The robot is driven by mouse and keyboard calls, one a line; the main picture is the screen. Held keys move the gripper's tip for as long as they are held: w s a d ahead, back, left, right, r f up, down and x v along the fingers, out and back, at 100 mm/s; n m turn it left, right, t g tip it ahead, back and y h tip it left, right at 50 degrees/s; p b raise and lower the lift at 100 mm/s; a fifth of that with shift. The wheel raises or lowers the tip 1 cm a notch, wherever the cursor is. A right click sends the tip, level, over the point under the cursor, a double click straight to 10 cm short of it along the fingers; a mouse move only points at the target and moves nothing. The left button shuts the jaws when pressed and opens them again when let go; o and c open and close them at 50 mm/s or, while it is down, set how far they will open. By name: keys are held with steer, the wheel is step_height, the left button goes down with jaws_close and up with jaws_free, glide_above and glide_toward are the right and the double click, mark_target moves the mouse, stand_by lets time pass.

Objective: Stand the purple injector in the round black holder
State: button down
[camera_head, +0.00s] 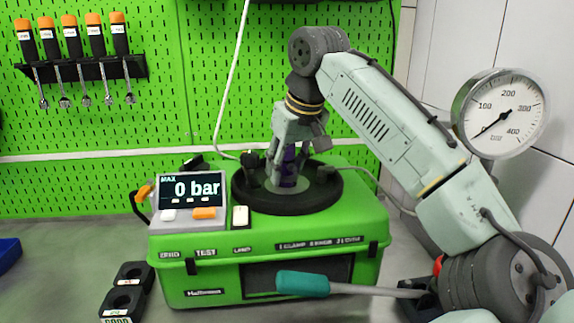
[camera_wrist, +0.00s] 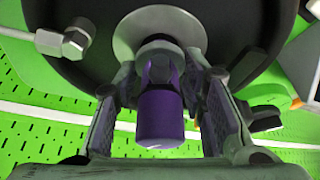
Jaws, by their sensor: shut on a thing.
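The purple injector (camera_head: 289,168) stands upright between the fingers of my gripper (camera_head: 287,175). In the wrist view the purple injector (camera_wrist: 161,118) has a darker, narrower end at the centre of a grey disc. My gripper (camera_wrist: 162,78) is shut on it, one finger on each side. The round black holder (camera_head: 287,202) is the wide ring around that grey disc, on top of the green test case. The injector's lower end is over or in its middle; I cannot tell how deeply it sits.
The green test case (camera_head: 350,257) has a display (camera_head: 193,193) reading 0 bar. A teal-handled screwdriver (camera_head: 302,284) is in front. Black blocks with round holes (camera_head: 124,302) lie at front left. A pressure gauge (camera_head: 500,112) is at right. A metal fitting (camera_wrist: 66,40) crosses the ring's edge.

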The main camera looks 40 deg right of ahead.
steer(key=shift+f, duration=0.55)
steer(key=shift+s, duration=0.1)
steer(key=c, duration=1)
jaws_free()
steer(key=shift+f, duration=0.2)
steer(key=shift+r, duration=0.15)
steer(key=shift+r, duration=0.2)
steer(key=d+p+v, duration=0.1)
steer(key=p+v, duration=0.2)
steer(key=v, duration=0.9)
steer(key=shift+a+r, duration=0.45)
steer(key=shift+r, duration=0.05)
steer(key=shift+w, duration=0.25)
